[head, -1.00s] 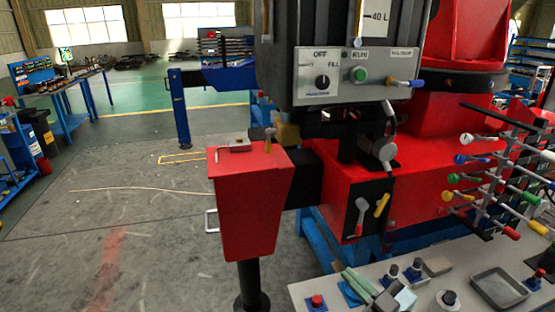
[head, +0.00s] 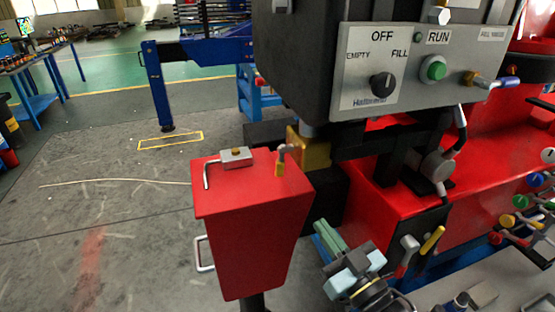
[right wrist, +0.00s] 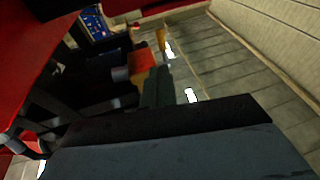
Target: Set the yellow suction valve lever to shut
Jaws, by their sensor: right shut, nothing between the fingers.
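The suction valve has a brass-yellow body (head: 313,150) below the grey tank. Its lever (head: 281,160) has a grey stem and a yellow grip that points down toward me, just above the top of the red box. My right gripper (head: 324,232) rises from the lower edge of the head view, right of the red box and below the valve. Its green fingers are together and empty, apart from the lever. In the right wrist view the fingers (right wrist: 157,82) show dark and close together; I cannot tell the lever there. My left gripper is not in view.
The red box (head: 250,235) stands left of my gripper, with a grey latch (head: 236,157) on top. The control panel (head: 400,65) overhangs at the upper right. Small red and yellow levers (head: 432,240) sit on the red crane base.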

